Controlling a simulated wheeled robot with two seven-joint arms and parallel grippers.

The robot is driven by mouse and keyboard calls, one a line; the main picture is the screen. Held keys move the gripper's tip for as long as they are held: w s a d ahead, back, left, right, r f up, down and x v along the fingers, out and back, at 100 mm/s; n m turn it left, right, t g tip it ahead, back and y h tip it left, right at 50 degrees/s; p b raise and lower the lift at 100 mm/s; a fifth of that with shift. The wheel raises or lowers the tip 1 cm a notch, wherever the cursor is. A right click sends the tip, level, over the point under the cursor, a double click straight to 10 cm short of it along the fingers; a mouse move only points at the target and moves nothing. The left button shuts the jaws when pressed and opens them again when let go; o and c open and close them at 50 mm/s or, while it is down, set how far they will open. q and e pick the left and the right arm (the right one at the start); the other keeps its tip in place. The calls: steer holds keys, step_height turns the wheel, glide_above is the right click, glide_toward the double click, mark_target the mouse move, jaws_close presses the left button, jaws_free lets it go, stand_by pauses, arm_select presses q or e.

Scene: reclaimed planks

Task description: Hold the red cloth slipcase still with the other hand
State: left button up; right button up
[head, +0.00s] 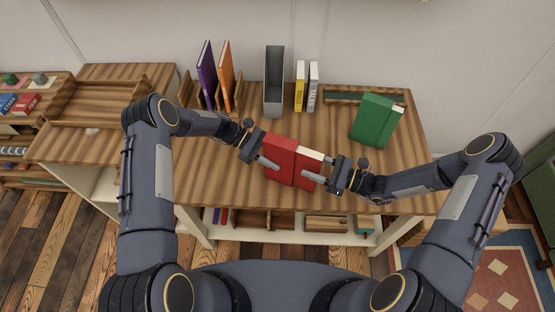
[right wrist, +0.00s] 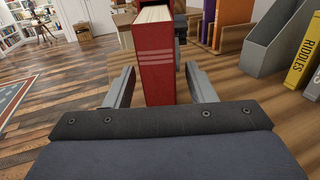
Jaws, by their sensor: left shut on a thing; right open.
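The red cloth slipcase (head: 281,150) stands upright near the front middle of the wooden table in the head view. A red book (head: 307,170) with cream page edges projects from its right end. My left gripper (head: 271,155) is shut on the slipcase from the left, one finger showing along its front face. My right gripper (head: 319,169) is open at the book's right end. In the right wrist view the banded red spine of the book (right wrist: 168,70) stands between the two spread fingers, with a gap on each side. The slipcase is mostly hidden there.
Behind stand a purple book (head: 207,75), an orange book (head: 226,75), a grey file holder (head: 273,82), a yellow book (head: 300,86) and a white book (head: 313,87). A green book (head: 374,120) is at the right. An empty wooden tray (head: 97,103) is at the left.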

steer(key=shift+x, duration=1.25)
jaws_close()
steer(key=shift+r, duration=0.25)
steer(key=shift+a, duration=0.2)
